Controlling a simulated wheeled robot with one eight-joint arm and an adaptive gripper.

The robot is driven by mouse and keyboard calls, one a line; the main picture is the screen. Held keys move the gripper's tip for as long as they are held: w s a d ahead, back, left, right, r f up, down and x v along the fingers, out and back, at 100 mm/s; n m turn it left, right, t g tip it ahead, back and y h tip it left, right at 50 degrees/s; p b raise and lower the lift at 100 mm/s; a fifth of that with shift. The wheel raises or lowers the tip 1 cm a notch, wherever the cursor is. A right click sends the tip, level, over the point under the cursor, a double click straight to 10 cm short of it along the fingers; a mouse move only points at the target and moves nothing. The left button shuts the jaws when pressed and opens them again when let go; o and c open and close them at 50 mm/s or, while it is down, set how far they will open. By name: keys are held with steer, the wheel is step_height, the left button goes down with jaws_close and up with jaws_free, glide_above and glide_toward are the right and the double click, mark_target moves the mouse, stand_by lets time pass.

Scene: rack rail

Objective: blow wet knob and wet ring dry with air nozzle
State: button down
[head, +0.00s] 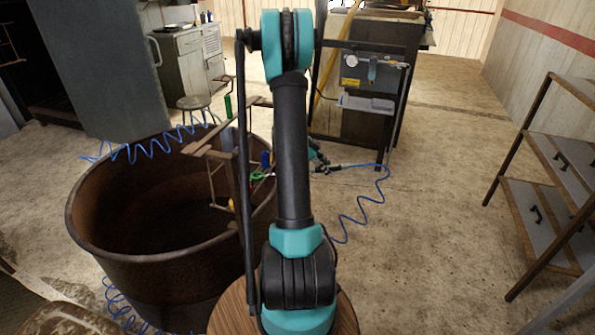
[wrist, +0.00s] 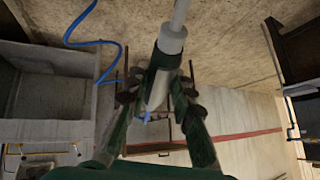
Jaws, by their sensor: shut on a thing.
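My gripper (wrist: 158,92) is shut on the air nozzle (wrist: 172,40), a pale grey cylinder, in the wrist view. In the head view the nozzle (head: 328,168) shows just right of my arm, with a coiled blue hose (head: 362,196) running from it. My arm hides most of the gripper there. A wooden rack rail (head: 207,152) stands over the rusty tub to the left. Small coloured pieces hang near it: a green ring-like piece (head: 257,177), a blue piece (head: 265,158) and a yellow piece (head: 231,204). I cannot tell which are the wet knob and wet ring.
The large rusty tub (head: 95,245) fills the left front, with another blue coiled hose (head: 140,148) behind it. A bench with a gauge panel (head: 372,72) stands at the back. A metal shelf (head: 565,150) stands at the right. The floor (head: 440,200) between is clear.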

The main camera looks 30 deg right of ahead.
stand_by(0.4)
steer(key=shift+s+d+r, duration=0.55)
steer(key=shift+d+r, duration=0.25)
steer(key=shift+r, duration=0.05)
steer(key=shift+s+d+r, duration=0.6)
steer(key=shift+d+r, duration=0.2)
steer(key=shift+r, duration=0.1)
steer(key=shift+s+d+r, duration=0.55)
steer(key=shift+d+r, duration=0.25)
steer(key=shift+r, duration=0.05)
